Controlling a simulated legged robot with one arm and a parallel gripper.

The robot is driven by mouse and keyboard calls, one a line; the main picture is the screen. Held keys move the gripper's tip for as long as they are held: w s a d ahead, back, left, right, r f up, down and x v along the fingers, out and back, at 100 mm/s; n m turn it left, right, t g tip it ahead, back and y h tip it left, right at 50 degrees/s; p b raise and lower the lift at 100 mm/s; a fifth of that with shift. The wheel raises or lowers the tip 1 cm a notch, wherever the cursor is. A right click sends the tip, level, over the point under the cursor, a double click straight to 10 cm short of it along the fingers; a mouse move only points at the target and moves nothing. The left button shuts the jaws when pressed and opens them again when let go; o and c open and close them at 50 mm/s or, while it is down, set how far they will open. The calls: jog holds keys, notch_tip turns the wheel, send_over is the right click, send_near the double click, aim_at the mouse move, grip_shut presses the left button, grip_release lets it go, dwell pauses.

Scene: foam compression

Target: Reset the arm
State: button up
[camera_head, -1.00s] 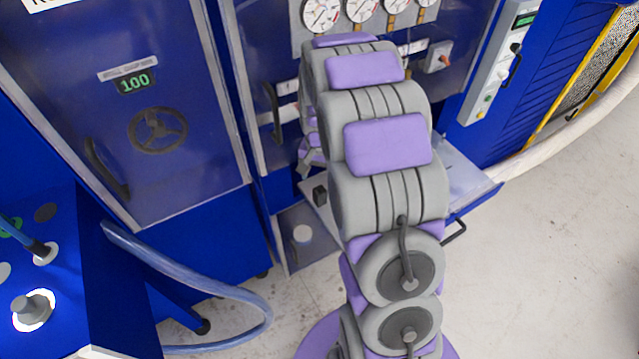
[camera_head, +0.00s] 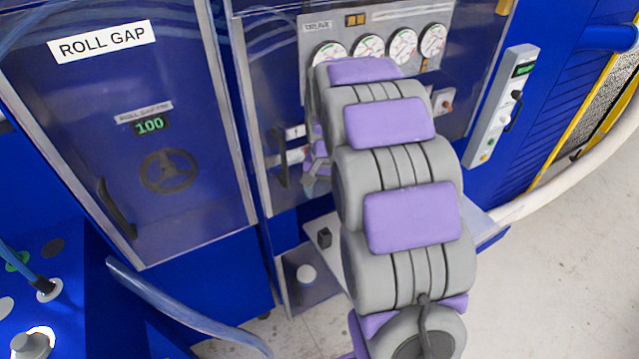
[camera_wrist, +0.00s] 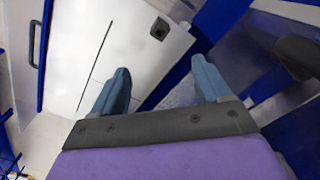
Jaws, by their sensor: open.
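My gripper (camera_wrist: 160,90) shows in the wrist view with its two blue-grey fingers spread apart and nothing between them. A pale metal shelf (camera_wrist: 75,50) with a small dark block (camera_wrist: 160,28) lies beyond the fingers. In the head view my purple and grey arm stands in front of the blue machine, and it hides most of the gripper. The dark block (camera_head: 324,237) also shows there, left of my arm.
A blue cabinet labelled ROLL GAP (camera_head: 102,42) has a handwheel (camera_head: 170,171) and a display reading 100. Several gauges (camera_head: 403,47) sit above my arm. A control box (camera_head: 503,105) is at right. A blue hose (camera_head: 180,312) curves at lower left. Floor (camera_head: 570,270) at right is clear.

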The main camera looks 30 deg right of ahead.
jog(key=s+a+r+n+b, duration=0.1)
jog(key=s+a+r+n, duration=0.1)
jog(key=s+a, duration=0.45)
jog(key=s+a+r+n+b, duration=0.1)
jog(key=s+a+r+n, duration=0.15)
jog(key=s, duration=0.65)
jog(key=s+a+n+g, duration=0.1)
jog(key=s+a+n, duration=0.1)
jog(key=s, duration=0.6)
jog(key=s+a+f+n, duration=0.1)
jog(key=s+a+n, duration=0.1)
jog(key=s, duration=0.6)
jog(key=shift+s+a+f+g+b, duration=0.2)
jog(key=shift+s+a+g+b, duration=0.2)
jog(key=shift+a, duration=0.2)
jog(key=shift+w, duration=0.1)
jog(key=shift+c, duration=0.2)
